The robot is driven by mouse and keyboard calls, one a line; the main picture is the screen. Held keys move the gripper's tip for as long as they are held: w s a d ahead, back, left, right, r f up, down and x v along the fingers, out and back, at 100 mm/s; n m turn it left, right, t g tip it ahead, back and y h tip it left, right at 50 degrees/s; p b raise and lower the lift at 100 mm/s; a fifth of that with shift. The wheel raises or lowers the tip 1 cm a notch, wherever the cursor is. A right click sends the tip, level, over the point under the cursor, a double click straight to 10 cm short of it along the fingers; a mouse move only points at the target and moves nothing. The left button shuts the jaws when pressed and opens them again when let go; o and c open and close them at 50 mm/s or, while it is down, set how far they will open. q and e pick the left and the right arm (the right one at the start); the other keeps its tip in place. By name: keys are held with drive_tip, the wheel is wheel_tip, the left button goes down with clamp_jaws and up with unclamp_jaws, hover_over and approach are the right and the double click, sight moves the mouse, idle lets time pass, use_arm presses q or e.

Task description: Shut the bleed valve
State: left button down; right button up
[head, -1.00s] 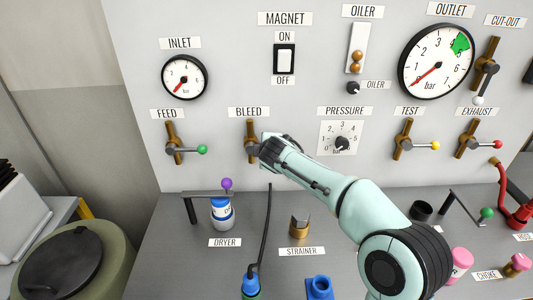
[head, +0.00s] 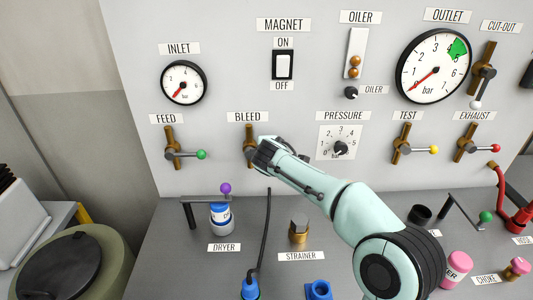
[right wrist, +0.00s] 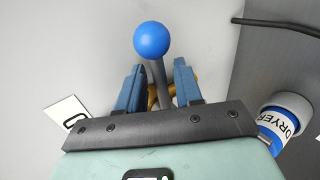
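The bleed valve (head: 249,132) is a brown fitting on the panel under the BLEED label. Its grey lever (right wrist: 160,80) ends in a blue ball (right wrist: 151,39), seen in the right wrist view; in the head view my gripper hides the lever. My right gripper (head: 258,152) is at this valve. In the right wrist view its two blue fingers (right wrist: 158,85) stand on either side of the lever, with gaps showing, so it looks open around it. The ball sticks out past the fingertips. My left gripper is not in view.
The feed valve (head: 169,147) with a green ball is to the left. The pressure knob (head: 340,149) and test valve (head: 402,145) are to the right. Below, the bench holds the dryer (head: 221,218), the strainer (head: 299,232) and an upright black hose (head: 265,230).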

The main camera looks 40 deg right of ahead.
drive_tip(key=b+v, duration=0.1)
drive_tip(key=v, duration=1.2)
drive_tip(key=shift+a, duration=0.2)
drive_tip(key=shift+r, duration=0.1)
